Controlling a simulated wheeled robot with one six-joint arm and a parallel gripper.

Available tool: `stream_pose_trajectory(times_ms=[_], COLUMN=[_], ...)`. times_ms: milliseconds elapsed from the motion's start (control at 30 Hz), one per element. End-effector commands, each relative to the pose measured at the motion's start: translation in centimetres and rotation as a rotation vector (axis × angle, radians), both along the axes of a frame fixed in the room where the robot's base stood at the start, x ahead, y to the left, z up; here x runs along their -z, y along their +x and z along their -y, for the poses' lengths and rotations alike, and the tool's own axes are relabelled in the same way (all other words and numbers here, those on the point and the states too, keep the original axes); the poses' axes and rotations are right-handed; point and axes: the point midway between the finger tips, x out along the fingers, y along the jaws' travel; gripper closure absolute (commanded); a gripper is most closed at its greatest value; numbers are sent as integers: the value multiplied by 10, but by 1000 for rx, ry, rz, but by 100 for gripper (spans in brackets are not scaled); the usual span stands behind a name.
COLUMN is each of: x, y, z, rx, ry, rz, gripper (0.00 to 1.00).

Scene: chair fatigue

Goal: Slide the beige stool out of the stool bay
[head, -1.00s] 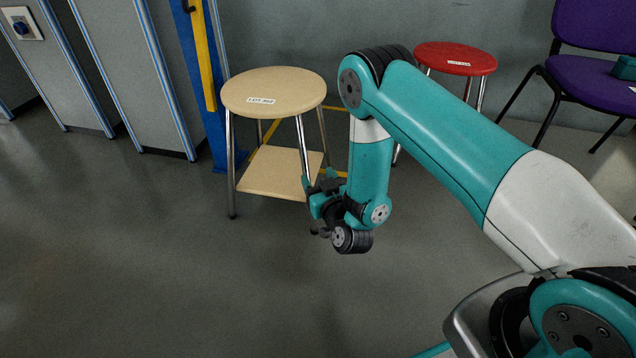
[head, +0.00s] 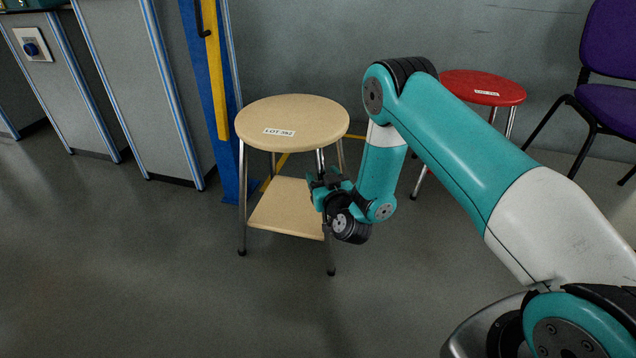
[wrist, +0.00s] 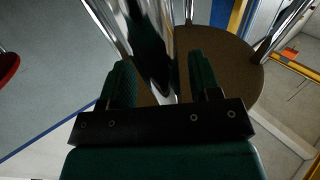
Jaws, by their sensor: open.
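The beige stool (head: 292,122) stands upright in the head view, with a round top, a LOT label, chrome legs and a lower shelf (head: 285,208). Its underside (wrist: 228,65) shows in the wrist view. My gripper (head: 325,182) is open at the stool's front right leg, at a height between top and shelf, and hides part of that leg. In the wrist view a chrome leg (wrist: 150,45) runs between the two fingers of my gripper (wrist: 162,78). I cannot tell whether either finger touches it.
A red stool (head: 482,87) stands behind my arm, and a purple chair (head: 612,108) at the right. A blue post (head: 214,150) with a yellow strip and grey panels (head: 140,85) stand at the left. Yellow bars show behind the beige stool. The floor in front (head: 150,270) is clear.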

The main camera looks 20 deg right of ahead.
Motion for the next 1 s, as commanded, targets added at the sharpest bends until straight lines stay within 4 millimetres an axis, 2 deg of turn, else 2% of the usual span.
stream_pose_trajectory(times_ms=[267, 300, 533, 1000], x=[1, 0, 0, 0], y=[1, 1, 1, 1], z=[-10, -11, -10, -7], rx=[-14, -14, -14, -10], ry=[1, 1, 1, 0], rz=[-1, -1, -1, -1], gripper=[43, 45, 98, 100])
